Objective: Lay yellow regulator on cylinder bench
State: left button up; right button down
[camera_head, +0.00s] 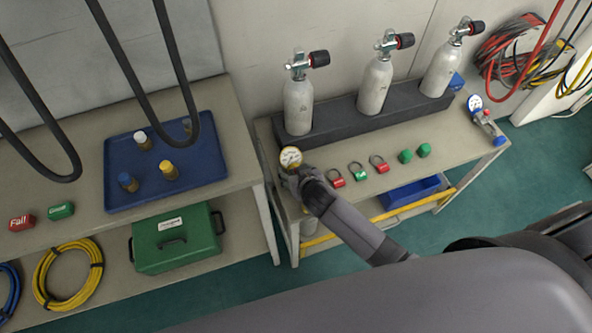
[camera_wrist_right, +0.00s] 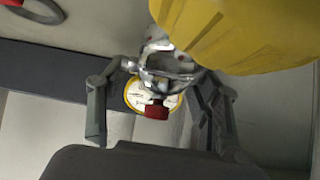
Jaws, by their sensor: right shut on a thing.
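The yellow regulator's round gauge, with a white face and yellow rim (camera_head: 290,157), shows in the head view over the left front part of the cylinder bench (camera_head: 400,178). My right gripper (camera_head: 295,175) is shut on the regulator there. In the right wrist view, the regulator's large yellow body (camera_wrist_right: 240,32) fills the top, with its metal fitting, gauge and red knob below it, between the fingers of my right gripper (camera_wrist_right: 158,80). I cannot tell whether the regulator touches the bench top. My left gripper is not in view.
Several white cylinders (camera_head: 375,86) stand in a dark rack (camera_head: 345,112) along the bench's back. Red and green padlocks (camera_head: 359,172), green caps (camera_head: 405,156) and a blue regulator (camera_head: 485,120) lie on the bench. A blue tray (camera_head: 205,165) with small fittings is on the left table.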

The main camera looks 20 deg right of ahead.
jog(key=shift+f, duration=0.1)
jog(key=shift+c, duration=2.3)
grip_release()
jog(key=shift+s+f, duration=0.1)
jog(key=shift+f, duration=0.05)
jog(key=v, duration=1.2)
